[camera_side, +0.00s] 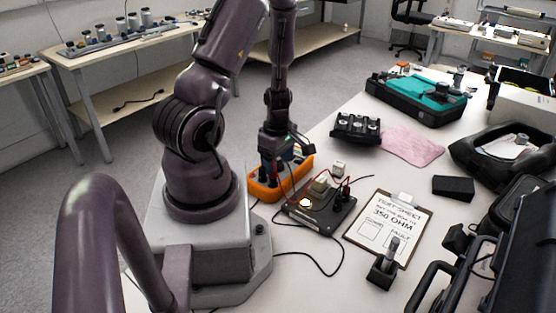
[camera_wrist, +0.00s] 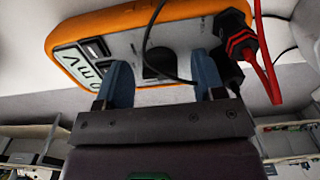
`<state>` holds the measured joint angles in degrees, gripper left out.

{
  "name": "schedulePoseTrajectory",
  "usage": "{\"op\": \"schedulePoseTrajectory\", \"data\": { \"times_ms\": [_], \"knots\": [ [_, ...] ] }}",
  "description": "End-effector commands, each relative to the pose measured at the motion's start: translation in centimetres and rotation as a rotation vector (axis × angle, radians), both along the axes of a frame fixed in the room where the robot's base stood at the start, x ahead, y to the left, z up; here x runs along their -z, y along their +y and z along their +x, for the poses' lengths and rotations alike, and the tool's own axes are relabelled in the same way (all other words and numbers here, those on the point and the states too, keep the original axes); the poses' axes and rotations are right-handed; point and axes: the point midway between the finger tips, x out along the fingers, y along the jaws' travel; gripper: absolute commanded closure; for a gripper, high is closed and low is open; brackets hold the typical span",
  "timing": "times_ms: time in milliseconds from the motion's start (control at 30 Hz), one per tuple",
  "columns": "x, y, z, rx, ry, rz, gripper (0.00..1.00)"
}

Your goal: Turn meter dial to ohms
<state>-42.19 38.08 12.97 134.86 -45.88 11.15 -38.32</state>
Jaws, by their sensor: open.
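The meter (camera_side: 266,193) is an orange-edged box on the white table in the side view, beside my arm's base. In the wrist view its grey face (camera_wrist: 122,45) fills the top, with a light display (camera_wrist: 78,68) whose marks I cannot read surely. The dark round dial (camera_wrist: 160,63) lies between the two blue fingers of my gripper (camera_wrist: 163,68). My gripper is open around the dial, and contact cannot be told. In the side view my gripper (camera_side: 283,153) points down just over the meter and hides much of its face. The dial's setting cannot be read.
A red plug (camera_wrist: 241,43) and a black plug sit in the meter near the right finger, and a black cable crosses its face. A dark board (camera_side: 320,210) with a lit lamp stands beside the meter. A clipboard (camera_side: 384,225) reading "350 OHM" lies farther right.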

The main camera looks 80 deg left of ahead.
Motion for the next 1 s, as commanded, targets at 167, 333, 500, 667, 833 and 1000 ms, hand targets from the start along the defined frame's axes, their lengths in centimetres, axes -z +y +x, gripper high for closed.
{"op": "schedulePoseTrajectory", "data": {
  "times_ms": [167, 333, 500, 667, 833, 1000],
  "knots": [
    [0.13, 0.03, 0.01, 0.000, 0.000, 0.001, 0.37],
    [0.11, 0.03, 0.01, 0.000, -0.001, 0.001, 0.51],
    [0.10, 0.02, 0.02, 0.000, -0.001, 0.001, 0.86],
    [0.09, 0.03, 0.01, 0.005, -0.001, 0.001, 0.86],
    [0.08, 0.03, 0.01, 0.043, -0.001, 0.001, 0.86],
    [0.08, 0.01, 0.00, 0.136, -0.001, 0.001, 0.86]
  ]
}}
